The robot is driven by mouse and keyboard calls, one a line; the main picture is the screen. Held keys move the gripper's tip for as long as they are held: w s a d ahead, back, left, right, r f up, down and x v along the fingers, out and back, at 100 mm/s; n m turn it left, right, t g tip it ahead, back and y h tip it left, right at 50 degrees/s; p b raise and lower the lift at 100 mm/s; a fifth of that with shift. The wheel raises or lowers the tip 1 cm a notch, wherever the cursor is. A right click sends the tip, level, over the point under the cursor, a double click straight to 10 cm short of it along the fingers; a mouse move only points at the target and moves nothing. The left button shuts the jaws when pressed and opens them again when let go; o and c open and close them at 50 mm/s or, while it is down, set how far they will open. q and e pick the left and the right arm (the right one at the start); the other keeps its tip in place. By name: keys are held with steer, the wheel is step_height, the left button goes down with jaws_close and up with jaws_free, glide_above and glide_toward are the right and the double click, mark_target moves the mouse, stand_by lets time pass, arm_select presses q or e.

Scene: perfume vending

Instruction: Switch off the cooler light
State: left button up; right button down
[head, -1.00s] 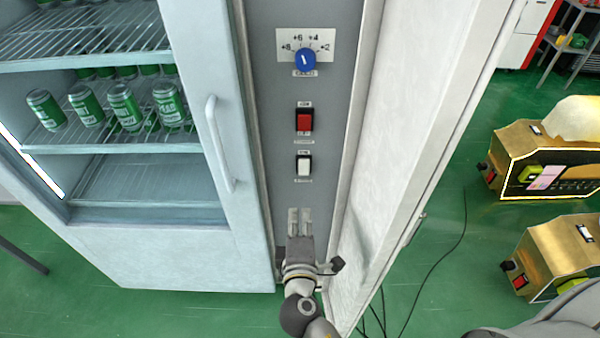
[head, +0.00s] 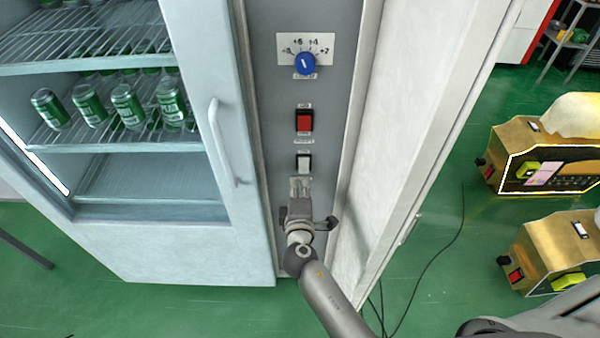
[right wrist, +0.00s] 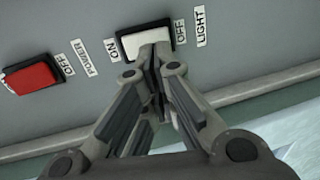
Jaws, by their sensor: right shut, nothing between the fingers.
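The white light switch (head: 304,162) sits on the grey control panel, below the red power switch. It also shows in the right wrist view (right wrist: 132,44), between the labels ON and OFF, next to the label LIGHT (right wrist: 200,26). My right gripper (head: 300,184) is shut and empty, just below the white switch in the head view. In the right wrist view its fingertips (right wrist: 155,52) overlap the OFF side of the switch and hide part of it. I cannot tell whether they touch it. A bright light strip (head: 32,160) glows inside the cooler. My left gripper is not in view.
The red power switch (head: 304,121) and blue temperature knob (head: 305,63) are higher on the panel. The cooler door (head: 205,170) with its white handle (head: 221,145) is left. An open white panel (head: 400,150) stands close on the right.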

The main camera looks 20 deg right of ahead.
mark_target(300, 170)
steer(key=shift+x, duration=1.85)
steer(key=b, duration=0.1)
steer(key=f+b, duration=0.1)
steer(key=b, duration=0.1)
steer(key=shift+w+d+t+b, duration=0.1)
steer(key=shift+w+t+b, duration=0.1)
steer(key=shift+t+b, duration=0.15)
steer(key=shift+r+p, duration=0.45)
steer(key=shift+p, duration=0.15)
steer(key=shift+f, duration=0.1)
